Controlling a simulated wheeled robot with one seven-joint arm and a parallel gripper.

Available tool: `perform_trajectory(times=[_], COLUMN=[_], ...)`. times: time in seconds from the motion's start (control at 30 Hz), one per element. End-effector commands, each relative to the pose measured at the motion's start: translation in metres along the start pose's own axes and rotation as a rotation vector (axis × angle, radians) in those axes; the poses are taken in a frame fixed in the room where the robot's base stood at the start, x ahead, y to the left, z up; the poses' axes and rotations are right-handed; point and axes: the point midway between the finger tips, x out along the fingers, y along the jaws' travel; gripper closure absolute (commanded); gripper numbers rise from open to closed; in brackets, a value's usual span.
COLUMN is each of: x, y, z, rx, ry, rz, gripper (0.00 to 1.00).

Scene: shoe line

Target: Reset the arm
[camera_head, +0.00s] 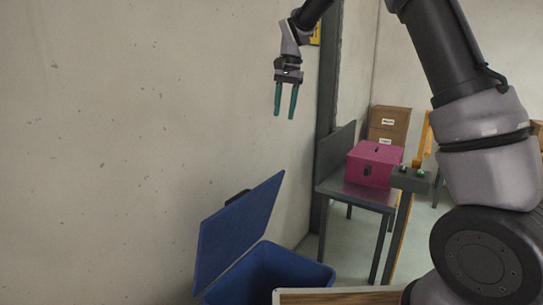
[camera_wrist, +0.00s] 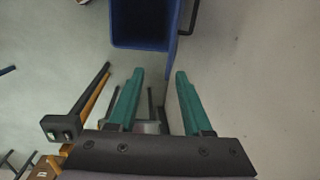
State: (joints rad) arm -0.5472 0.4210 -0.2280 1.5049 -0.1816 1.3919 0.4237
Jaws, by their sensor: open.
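My gripper (camera_head: 285,100) hangs in the air with its two green fingers pointing down, apart and with nothing between them. It is open and sits in front of the bare wall, above and beyond the blue bin. In the wrist view my gripper (camera_wrist: 157,90) shows both green fingers spread, with the floor and part of a dark stand seen below them. My arm runs down the right side of the head view.
A blue bin (camera_head: 268,275) with its lid (camera_head: 240,232) raised stands below; it also shows in the wrist view (camera_wrist: 146,46). A pink box (camera_head: 374,165) sits on a grey table (camera_head: 357,194). A button box (camera_head: 412,179) stands beside it. A concrete wall (camera_head: 130,130) fills the left.

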Motion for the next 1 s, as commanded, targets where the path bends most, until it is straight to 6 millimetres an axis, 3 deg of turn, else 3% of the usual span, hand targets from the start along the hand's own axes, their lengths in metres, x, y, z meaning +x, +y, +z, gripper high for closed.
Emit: perform_trajectory(times=[0.03,0.2,0.5,0.73,1.0], x=[-0.018,-0.061,-0.112,-0.128,-0.120], y=[0.017,0.069,0.161,0.227,0.292], z=[0.000,0.006,0.037,0.074,0.121], rx=[-0.001,-0.030,-0.088,-0.135,-0.190], ry=[0.007,0.040,0.140,0.248,0.399], rz=[-0.030,-0.112,-0.234,-0.296,-0.327], gripper=[0.50,0.50,0.50,0.50,0.50])
